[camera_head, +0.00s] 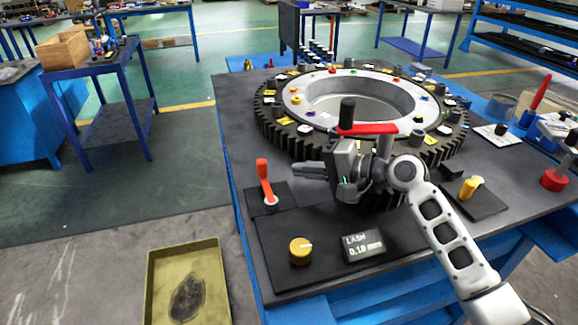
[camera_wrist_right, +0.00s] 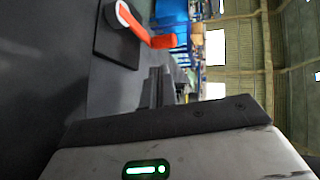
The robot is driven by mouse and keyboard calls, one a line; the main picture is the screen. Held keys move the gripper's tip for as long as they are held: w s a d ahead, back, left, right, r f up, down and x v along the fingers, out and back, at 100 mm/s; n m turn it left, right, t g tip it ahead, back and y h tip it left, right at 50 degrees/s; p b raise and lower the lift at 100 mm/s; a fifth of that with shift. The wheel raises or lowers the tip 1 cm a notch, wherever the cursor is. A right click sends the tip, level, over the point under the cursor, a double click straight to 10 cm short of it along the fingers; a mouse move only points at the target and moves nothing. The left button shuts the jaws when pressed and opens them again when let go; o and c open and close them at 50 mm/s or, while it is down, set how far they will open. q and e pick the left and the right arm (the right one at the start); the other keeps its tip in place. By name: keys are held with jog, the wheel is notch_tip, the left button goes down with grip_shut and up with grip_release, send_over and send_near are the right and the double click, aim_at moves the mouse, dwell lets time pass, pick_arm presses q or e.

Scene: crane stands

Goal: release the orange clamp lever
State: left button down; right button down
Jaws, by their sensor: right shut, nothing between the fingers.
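The orange clamp lever (camera_head: 264,180) stands nearly upright on a dark plate (camera_head: 285,201) at the left side of the table. In the right wrist view the lever (camera_wrist_right: 150,35) shows at the top, with its pale round pivot. My right gripper (camera_head: 296,170) is shut and empty. Its fingertips point left toward the lever, with a small gap between them and it. In the right wrist view the fingers (camera_wrist_right: 163,88) show near the middle, below the lever. My left gripper is not in view.
A large dark gear ring (camera_head: 440,148) lies behind my right gripper, with a red crank arm (camera_head: 366,129) over it. In front are a yellow knob (camera_head: 301,250) and a display (camera_head: 364,246) reading LASH 0.10 mm. A yellow lever (camera_head: 470,186) stands at the right.

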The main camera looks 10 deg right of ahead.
jog(key=s+d, duration=0.1)
jog(key=d, duration=0.1)
jog(key=s+d, duration=0.2)
jog(key=d, duration=0.1)
jog(key=shift+s+d+f+b, duration=0.1)
jog(key=shift+s+d+b, duration=0.2)
jog(key=shift+b, duration=0.05)
jog(key=shift+s+d, duration=0.35)
jog(key=shift+d, duration=0.15)
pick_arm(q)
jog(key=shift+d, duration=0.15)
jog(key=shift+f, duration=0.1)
